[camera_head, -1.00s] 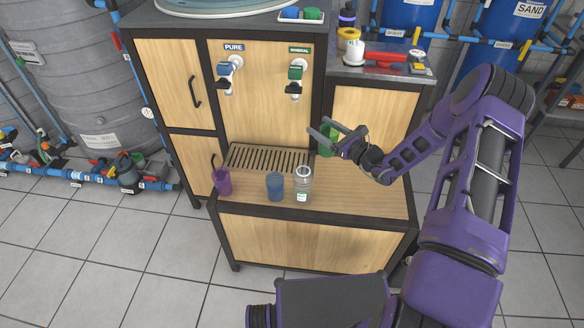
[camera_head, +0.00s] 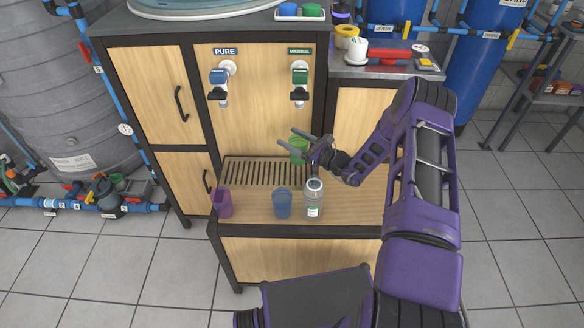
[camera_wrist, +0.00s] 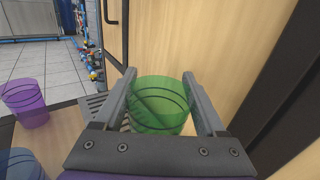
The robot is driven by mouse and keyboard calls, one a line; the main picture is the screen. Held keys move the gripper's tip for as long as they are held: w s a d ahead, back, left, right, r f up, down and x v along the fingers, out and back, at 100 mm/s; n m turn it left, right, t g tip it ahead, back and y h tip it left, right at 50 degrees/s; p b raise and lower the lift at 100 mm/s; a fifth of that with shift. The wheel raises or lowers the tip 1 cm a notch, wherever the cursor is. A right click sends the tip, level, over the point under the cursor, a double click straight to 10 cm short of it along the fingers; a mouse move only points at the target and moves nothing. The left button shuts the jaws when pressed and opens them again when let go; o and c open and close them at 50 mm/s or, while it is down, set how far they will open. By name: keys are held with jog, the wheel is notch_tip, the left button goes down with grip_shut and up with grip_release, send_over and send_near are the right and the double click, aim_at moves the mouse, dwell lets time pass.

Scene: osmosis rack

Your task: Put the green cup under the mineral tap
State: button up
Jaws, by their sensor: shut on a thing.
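The translucent green cup (camera_head: 299,152) is upright between the fingers of my gripper (camera_head: 286,137), which is shut on it. In the wrist view the cup (camera_wrist: 158,110) sits between both fingers (camera_wrist: 159,75). The mineral tap (camera_head: 299,78), with a green body and black handle, is on the wooden panel. In the head view the cup is below this tap, near the right end of the slatted drip grate (camera_head: 262,172). I cannot tell whether its base touches the surface; my gripper partly hides it.
A blue cup (camera_head: 282,204), a clear jar (camera_head: 313,200) and a purple cup (camera_head: 222,203) stand along the front of the wooden counter (camera_head: 255,208). The pure tap (camera_head: 219,80) is to the left. Most of the grate is clear.

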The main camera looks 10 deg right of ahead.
aim_at(292, 157)
notch_tip(292, 157, down, 8)
jog(key=shift+r+b, duration=0.1)
jog(key=shift+b, duration=0.55)
jog(key=o, duration=1.2)
jog(key=shift+o, duration=0.2)
jog(key=shift+s+d, duration=0.25)
jog(key=shift+s, duration=0.05)
jog(key=p+v, duration=0.1)
jog(key=v, duration=1)
jog(key=shift+s+d, duration=0.1)
jog(key=shift+s, duration=0.05)
